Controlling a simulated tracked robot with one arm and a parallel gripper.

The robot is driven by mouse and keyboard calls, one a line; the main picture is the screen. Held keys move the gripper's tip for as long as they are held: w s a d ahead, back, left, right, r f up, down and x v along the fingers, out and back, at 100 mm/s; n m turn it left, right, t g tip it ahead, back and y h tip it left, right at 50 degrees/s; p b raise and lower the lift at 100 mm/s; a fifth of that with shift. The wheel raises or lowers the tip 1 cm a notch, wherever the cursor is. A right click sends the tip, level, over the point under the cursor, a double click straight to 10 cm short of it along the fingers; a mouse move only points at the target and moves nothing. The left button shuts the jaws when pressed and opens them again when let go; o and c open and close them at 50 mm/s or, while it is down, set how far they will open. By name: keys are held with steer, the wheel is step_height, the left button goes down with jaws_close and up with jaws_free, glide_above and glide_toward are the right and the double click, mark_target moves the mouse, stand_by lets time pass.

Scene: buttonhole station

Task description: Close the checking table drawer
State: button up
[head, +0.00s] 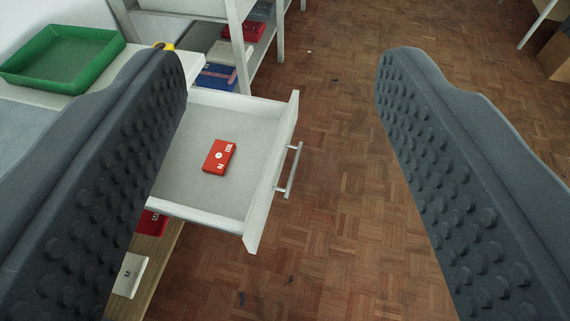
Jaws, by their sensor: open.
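The checking table drawer (190,182) is white and stands pulled out from the table, its front panel facing right. A silver bar handle (290,170) is on its front panel. A small red packet (219,157) lies flat inside. My gripper (285,65) is open and empty, its two dark studded fingers wide apart. The left finger covers part of the drawer's left side; the right finger is over bare floor. The drawer handle shows between the fingers, with no finger seen touching it. The table top (118,75) is partly hidden by the left finger.
A green tray (62,55) sits on the table top. A white shelf rack (243,45) with several coloured packets stands behind the drawer. A lower wooden shelf (158,262) holds white and red items. The parquet floor (340,200) right of the drawer is mostly clear.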

steer(key=shift+g, duration=0.4)
steer(key=w+f, duration=0.2)
steer(key=w, duration=0.1)
steer(key=shift+d+f+p, duration=0.3)
steer(key=shift+d+p, duration=0.1)
steer(key=c, duration=1)
steer(key=shift+g+y, duration=0.4)
steer(key=w+f, duration=0.1)
steer(key=w+d+f, duration=0.1)
steer(key=shift+w+f+p, duration=0.4)
jaws_close()
steer(key=w+d+f+g+y+p, duration=0.1)
steer(key=w+d+f+g+p, duration=0.1)
steer(key=w+f, duration=0.45)
steer(key=w+d+f+g+y+p, duration=0.1)
steer(key=w+d+f+g+p, duration=0.15)
steer(key=f, duration=0.75)
steer(key=w+d+f+m+g+y+p, duration=0.1)
steer(key=d+f+p, duration=0.15)
steer(key=f, duration=0.95)
steer(key=d+f+m+g+y+p, duration=0.1)
steer(key=d+f+g, duration=0.15)
steer(key=f, duration=0.95)
steer(key=w+a+f+b, duration=0.3)
steer(key=w+a+f, duration=0.3)
steer(key=a+f, duration=0.1)
steer(key=shift+w+a+n+t, duration=0.15)
steer(key=shift+a+n+t, duration=0.05)
steer(key=shift+n+t, duration=0.1)
